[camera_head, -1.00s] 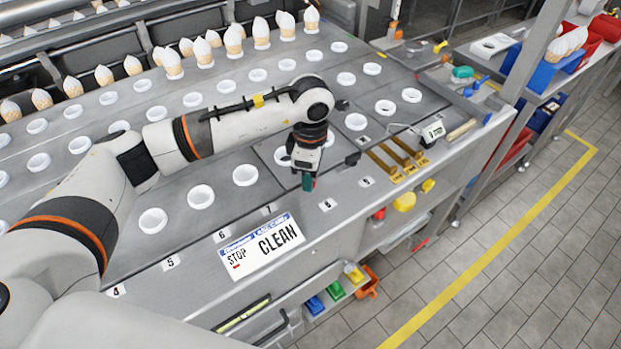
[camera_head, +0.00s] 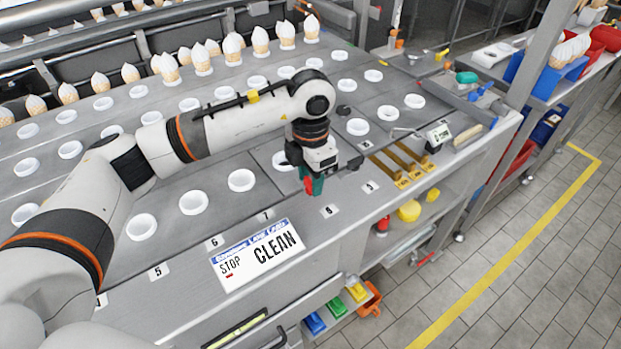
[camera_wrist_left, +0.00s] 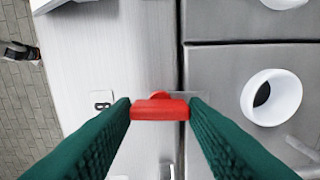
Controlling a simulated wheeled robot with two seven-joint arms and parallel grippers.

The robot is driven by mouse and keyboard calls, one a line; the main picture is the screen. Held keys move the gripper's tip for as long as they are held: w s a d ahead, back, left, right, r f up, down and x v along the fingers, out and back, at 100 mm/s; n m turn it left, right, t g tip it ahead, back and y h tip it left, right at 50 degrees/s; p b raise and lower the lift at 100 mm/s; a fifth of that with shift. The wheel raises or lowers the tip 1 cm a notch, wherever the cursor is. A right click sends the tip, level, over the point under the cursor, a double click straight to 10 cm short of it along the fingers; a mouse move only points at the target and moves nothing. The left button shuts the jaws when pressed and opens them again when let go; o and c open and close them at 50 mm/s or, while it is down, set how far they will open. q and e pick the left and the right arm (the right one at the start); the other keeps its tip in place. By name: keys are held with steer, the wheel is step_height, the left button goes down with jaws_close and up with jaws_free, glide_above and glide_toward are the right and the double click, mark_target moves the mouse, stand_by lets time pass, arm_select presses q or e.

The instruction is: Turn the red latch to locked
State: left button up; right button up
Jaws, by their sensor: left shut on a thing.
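The red latch (camera_wrist_left: 160,109) lies crosswise between the green fingertips of my left gripper (camera_wrist_left: 160,106) in the left wrist view, with both fingertips against its ends. It sits beside the number 8 label (camera_wrist_left: 102,101), near the seam of a grey plate. In the head view, my left gripper (camera_head: 313,184) points down at the front strip of the counter, and a bit of red latch (camera_head: 309,185) shows at its fingers. Most of the latch is hidden there. I cannot read any locked mark. My right gripper is not in view.
A STOP/CLEAN sign (camera_head: 256,254) lies on the counter's front strip. White ring holders (camera_head: 241,180) fill the top, with several cones (camera_head: 204,57) behind. Brass bars (camera_head: 402,165) and a small display (camera_head: 438,134) stand right of the gripper. The front strip around the gripper is mostly clear.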

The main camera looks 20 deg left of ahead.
mark_target(310, 182)
arm_select(q)
steer(key=shift+r+n, duration=0.1)
steer(key=shift+n, duration=0.2)
steer(key=o, duration=1)
steer(key=shift+r+b, duration=1.05)
steer(key=shift+r, duration=4.9)
